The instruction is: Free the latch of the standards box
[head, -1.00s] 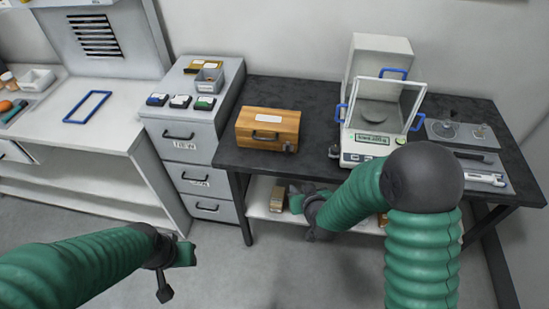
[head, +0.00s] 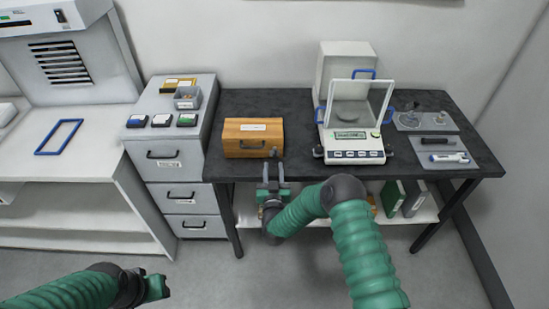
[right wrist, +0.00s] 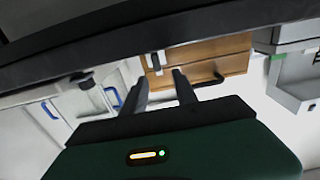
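The standards box (head: 236,140) is a wooden box with a white label and a dark front handle, standing shut at the left front of the black table. Its small latch (head: 274,152) is at the right of its front face. My right gripper (head: 272,167) is just in front of and below the latch. In the right wrist view, which is upside down, the two dark fingers (right wrist: 160,80) are apart, pointing at the box (right wrist: 208,55), with the latch (right wrist: 156,64) just beyond their gap. My left gripper (head: 158,288) is low at the left, away from the tables; its fingers are unclear.
A balance (head: 352,142) with a glass shield stands right of the box. A grey drawer unit (head: 180,178) stands to the left. The black table's edge (right wrist: 90,62) is close to my right gripper. A lower shelf (head: 400,214) holds binders.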

